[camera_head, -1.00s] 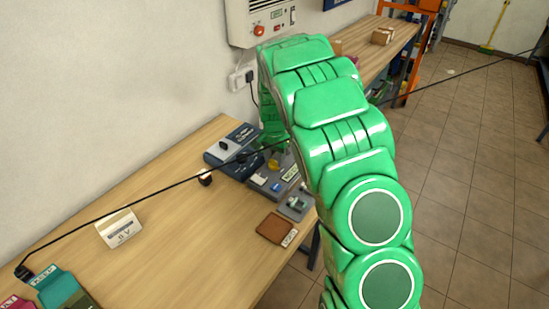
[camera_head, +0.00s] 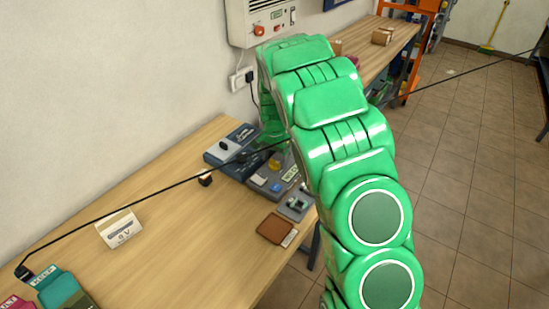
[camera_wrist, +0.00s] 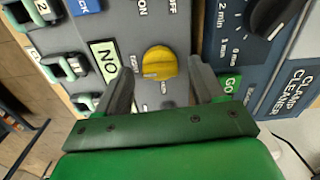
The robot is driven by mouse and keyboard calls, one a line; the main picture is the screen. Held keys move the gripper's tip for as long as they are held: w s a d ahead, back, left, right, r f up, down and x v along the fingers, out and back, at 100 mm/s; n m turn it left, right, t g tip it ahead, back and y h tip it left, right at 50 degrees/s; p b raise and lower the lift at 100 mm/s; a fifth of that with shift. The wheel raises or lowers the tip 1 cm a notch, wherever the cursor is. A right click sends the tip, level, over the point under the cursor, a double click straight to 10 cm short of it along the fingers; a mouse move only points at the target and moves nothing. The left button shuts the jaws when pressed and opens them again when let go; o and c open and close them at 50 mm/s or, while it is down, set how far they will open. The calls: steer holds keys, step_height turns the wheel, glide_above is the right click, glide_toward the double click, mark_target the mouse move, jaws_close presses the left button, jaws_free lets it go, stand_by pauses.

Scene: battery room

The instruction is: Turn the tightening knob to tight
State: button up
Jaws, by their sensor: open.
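A round yellow knob (camera_wrist: 159,63) with a raised grip bar sits on a grey panel (camera_wrist: 110,28) in the wrist view. Small marks beside it are too small to read; a pale "NO" label (camera_wrist: 105,58) lies to its left. My gripper (camera_wrist: 161,68) is open, with one dark finger on each side of the knob and a visible gap to each. I cannot tell how far the fingertips are above the panel. In the head view the yellow knob (camera_head: 274,165) shows small on the grey device, and my green arm hides the gripper.
A blue clamp cleaner (camera_wrist: 265,75) with a black dial (camera_wrist: 272,14) stands close on the right in the wrist view. Several small green terminals (camera_wrist: 63,66) are at left.

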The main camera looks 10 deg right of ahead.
mark_target(274, 161)
steer(key=shift+r, duration=0.15)
step_height(274, 161, up, 7)
steer(key=shift+f, duration=0.1)
steer(key=shift+r, duration=0.35)
stand_by(0.3)
steer(key=shift+s+r, duration=0.1)
steer(key=s+d+r+n, duration=0.2)
steer(key=s+r, duration=0.4)
steer(key=s, duration=0.5)
steer(key=s+d+r+n, duration=0.1)
steer(key=s+r, duration=0.5)
steer(key=s, duration=0.5)
steer(key=s+r+n+g, duration=0.1)
steer(key=s+n, duration=0.4)
steer(key=s, duration=2.1)
steer(key=shift+a+r+g, duration=0.2)
steer(key=shift+a+g, duration=0.05)
steer(key=shift+g, duration=0.15)
